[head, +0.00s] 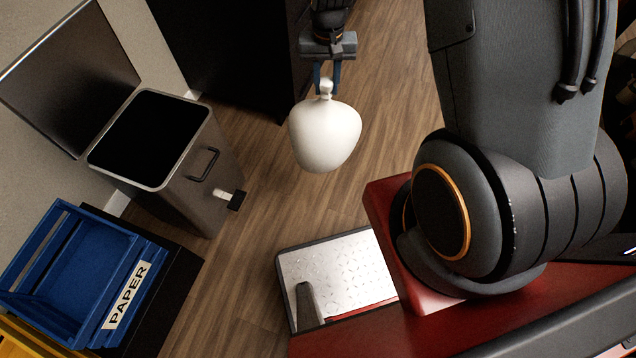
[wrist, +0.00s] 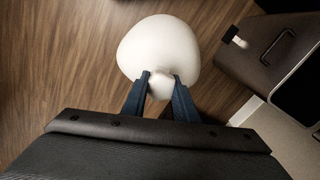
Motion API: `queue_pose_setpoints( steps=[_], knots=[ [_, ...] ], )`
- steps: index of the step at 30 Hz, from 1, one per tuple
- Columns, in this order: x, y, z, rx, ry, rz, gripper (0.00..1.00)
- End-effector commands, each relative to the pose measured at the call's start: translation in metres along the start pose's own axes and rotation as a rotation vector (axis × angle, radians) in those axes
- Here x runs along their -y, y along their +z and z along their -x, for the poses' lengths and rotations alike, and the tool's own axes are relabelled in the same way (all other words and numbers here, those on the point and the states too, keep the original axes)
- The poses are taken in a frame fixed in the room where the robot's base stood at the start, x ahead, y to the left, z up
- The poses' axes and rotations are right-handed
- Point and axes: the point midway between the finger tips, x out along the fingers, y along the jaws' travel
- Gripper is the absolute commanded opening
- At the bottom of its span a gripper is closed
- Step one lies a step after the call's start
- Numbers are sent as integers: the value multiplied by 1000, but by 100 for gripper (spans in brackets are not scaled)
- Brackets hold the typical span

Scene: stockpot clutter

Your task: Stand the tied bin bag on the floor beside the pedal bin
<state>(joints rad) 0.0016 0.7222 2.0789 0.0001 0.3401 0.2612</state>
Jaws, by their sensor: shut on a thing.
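The tied bin bag (head: 325,135) is white and rounded, with a knotted neck at its top. My gripper (head: 327,84) is shut on the neck, and the bag hangs below the fingers. In the wrist view the bag (wrist: 158,50) shows beyond the two blue fingertips (wrist: 160,84). I cannot tell for sure whether its base touches the floor. The pedal bin (head: 192,175) is grey metal with its lid (head: 70,75) raised and a dark opening. It stands left of the bag, with floor between them. In the wrist view the bin (wrist: 262,62) is at the right.
A blue crate (head: 75,265) labelled PAPER sits at the lower left. A metal-topped platform (head: 340,275) lies at the bottom middle. A dark cabinet (head: 225,50) stands behind. Wooden floor (head: 262,200) is clear between the pedal bin and the platform.

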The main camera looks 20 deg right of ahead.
Motion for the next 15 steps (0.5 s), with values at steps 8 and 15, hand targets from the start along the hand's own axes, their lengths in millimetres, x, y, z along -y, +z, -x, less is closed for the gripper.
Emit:
queue_pose_setpoints(
  steps=[8, 15],
  knots=[
    [4, -18, -52, -1, 0, -87, 0],
    [8, -31, -91, -1, 0, -164, 0]
  ],
)
